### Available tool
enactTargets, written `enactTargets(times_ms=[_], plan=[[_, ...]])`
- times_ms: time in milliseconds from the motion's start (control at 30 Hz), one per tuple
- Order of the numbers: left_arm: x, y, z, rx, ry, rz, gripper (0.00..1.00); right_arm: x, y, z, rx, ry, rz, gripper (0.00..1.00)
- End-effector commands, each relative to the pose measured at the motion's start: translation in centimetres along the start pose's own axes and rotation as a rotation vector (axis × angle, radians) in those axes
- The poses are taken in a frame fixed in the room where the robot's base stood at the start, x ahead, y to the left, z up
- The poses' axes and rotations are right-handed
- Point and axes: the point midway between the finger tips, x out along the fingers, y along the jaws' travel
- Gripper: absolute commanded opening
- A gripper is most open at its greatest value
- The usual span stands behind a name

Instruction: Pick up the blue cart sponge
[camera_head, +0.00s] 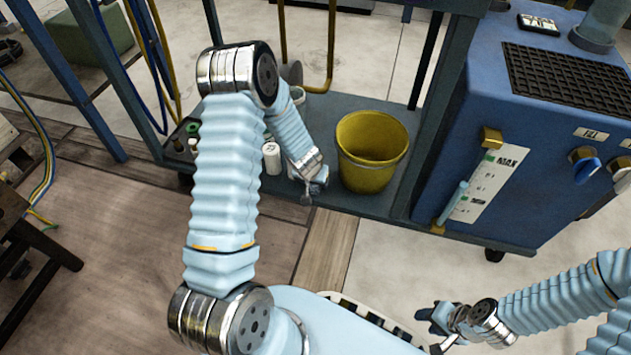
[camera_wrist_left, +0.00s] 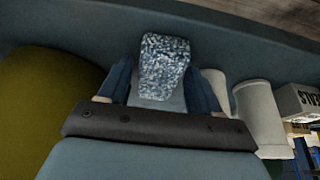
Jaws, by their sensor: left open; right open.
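The blue cart sponge (camera_wrist_left: 164,62), a speckled blue-and-white block, shows in the left wrist view between the fingertips of my left gripper (camera_wrist_left: 158,82). The gripper is open with one blue finger on each side of the block; I cannot tell whether either touches it. In the head view my left gripper (camera_head: 310,190) is low over the front edge of the cart's lower shelf (camera_head: 335,108), left of the yellow bucket. The sponge is not discernible there, apparently hidden by the gripper. My right gripper (camera_head: 442,328) is open and empty at the lower right, away from the cart.
The yellow bucket (camera_head: 365,176) stands close to the right of my left gripper. A white bottle (camera_head: 271,158) and small items stand to its left. A blue machine (camera_head: 545,120) rises at the right. Yellow pipes and dark cart posts stand around the shelf.

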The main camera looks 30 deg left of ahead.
Motion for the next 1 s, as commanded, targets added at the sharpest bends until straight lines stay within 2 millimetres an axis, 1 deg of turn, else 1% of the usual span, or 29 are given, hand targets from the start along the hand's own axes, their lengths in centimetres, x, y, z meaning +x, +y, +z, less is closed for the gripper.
enactTargets(times_ms=[33,300,333,600,733,867,1000], plan=[[0.0,0.0,0.0,0.000,0.000,0.000,0.64,0.0,0.0,0.0,0.000,0.000,0.000,0.43],[0.0,0.0,0.0,0.000,-0.001,0.000,0.22,0.0,0.0,0.0,0.000,0.000,0.000,0.43],[0.0,0.0,0.0,0.000,-0.001,0.000,0.21,0.0,0.0,0.0,0.000,0.000,0.000,0.43],[-0.1,0.0,0.1,0.000,-0.002,0.000,0.21,-0.1,0.0,0.0,0.000,0.000,0.000,0.43],[-0.8,0.1,-0.2,0.001,-0.002,0.001,0.21,-0.5,-0.2,0.0,0.000,-0.001,0.000,0.43],[-2.5,0.1,-1.0,0.002,0.001,0.000,0.21,-1.5,-0.6,0.1,-0.001,-0.004,0.000,0.43],[-5.5,0.1,-2.3,0.004,0.002,0.001,0.21,-3.2,-1.1,0.1,-0.001,-0.005,0.001,0.43]])
